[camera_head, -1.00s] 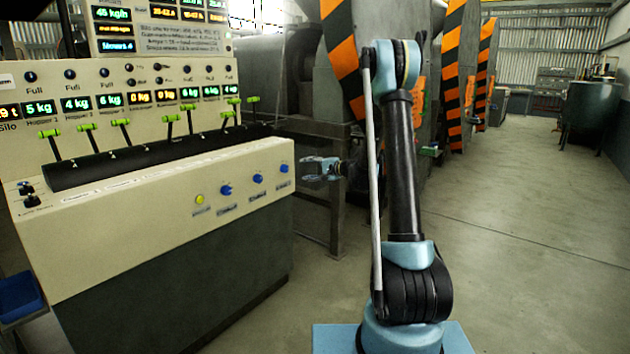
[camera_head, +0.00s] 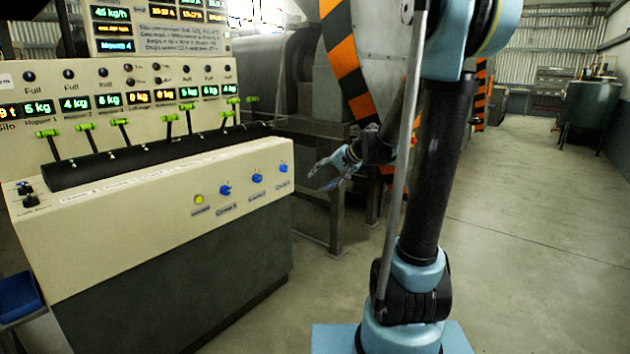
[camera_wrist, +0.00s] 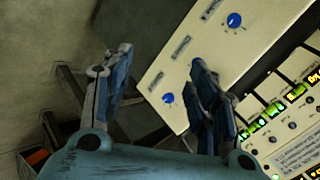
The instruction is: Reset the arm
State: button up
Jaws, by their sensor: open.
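My gripper (camera_head: 328,176) is to the right of the beige control console (camera_head: 130,250), apart from it, with its fingers pointing down and left. In the wrist view my gripper (camera_wrist: 165,85) shows two blue fingers spread wide with nothing between them. Behind the fingers, the console front (camera_wrist: 185,60) appears tilted, with blue knobs (camera_wrist: 234,20) on it. The console top bears several green-tipped levers (camera_head: 85,127) and lit displays.
A large machine with an orange and black striped edge (camera_head: 342,55) stands behind my arm. A metal frame (camera_head: 335,215) is just beyond the gripper. Open concrete floor (camera_head: 540,230) lies to the right. A dark green tank (camera_head: 592,110) stands at the far right.

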jog(key=s+d+f+n+g+h, duration=0.1)
jog(key=s+d, duration=0.4)
jog(key=s, duration=0.5)
jog(key=s+d+f+n+g+h, duration=0.1)
jog(key=s+d+f+h, duration=0.3)
jog(key=s, duration=0.7)
jog(key=s+d+f+n+g+h, duration=0.1)
jog(key=s+d+f+h, duration=0.2)
jog(key=s, duration=0.8)
jog(key=d+f, duration=0.2)
jog(key=d, duration=0.2)
jog(key=shift+f, duration=0.4)
